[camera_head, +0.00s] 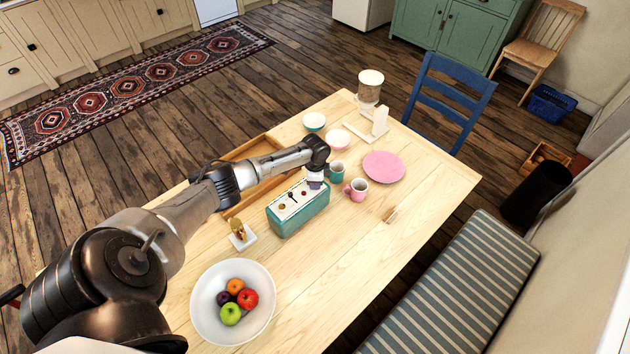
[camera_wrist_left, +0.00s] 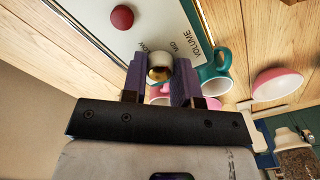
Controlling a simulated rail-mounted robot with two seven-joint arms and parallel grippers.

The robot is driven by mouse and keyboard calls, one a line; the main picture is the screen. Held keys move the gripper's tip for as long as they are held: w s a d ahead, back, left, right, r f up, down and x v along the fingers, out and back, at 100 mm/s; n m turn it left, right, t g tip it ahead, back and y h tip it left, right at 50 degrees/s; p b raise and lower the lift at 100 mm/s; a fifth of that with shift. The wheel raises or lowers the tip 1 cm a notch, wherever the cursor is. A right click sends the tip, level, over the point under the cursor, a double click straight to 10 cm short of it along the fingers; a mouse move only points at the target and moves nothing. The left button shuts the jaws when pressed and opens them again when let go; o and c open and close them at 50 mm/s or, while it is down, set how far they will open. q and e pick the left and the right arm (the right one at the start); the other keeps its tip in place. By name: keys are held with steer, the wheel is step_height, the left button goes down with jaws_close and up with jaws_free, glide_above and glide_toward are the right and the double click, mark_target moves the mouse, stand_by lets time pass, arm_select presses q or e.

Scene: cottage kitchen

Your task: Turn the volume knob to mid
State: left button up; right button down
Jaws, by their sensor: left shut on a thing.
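The teal radio (camera_head: 300,214) with a pale top panel stands on the wooden table. In the left wrist view its panel (camera_wrist_left: 95,12) carries the printed word VOLUME, a MID mark and a partly hidden mark ending in OW. The volume knob (camera_wrist_left: 159,66), pale with a brass-coloured centre, sits between the two purple fingers of my left gripper (camera_wrist_left: 160,82). The left gripper (camera_head: 315,183) is shut on it at the right end of the radio top. I cannot tell which mark the knob points to. My right gripper is in neither view.
A red button (camera_wrist_left: 122,17) is on the radio panel. Close beyond the gripper stand a teal mug (camera_head: 337,170), a pink mug (camera_head: 356,189) and a pink plate (camera_head: 384,167). A wooden tray (camera_head: 268,143) lies behind. A fruit bowl (camera_head: 206,325) is nearer. The table's right front is mostly clear.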

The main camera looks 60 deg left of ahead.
arm_select(q)
steer(key=o, duration=0.9)
steer(key=shift+o, duration=0.2)
steer(key=shift+r, duration=0.1)
step_height(320, 180, up, 14)
steer(key=p, duration=0.1)
steer(key=shift+f, duration=0.2)
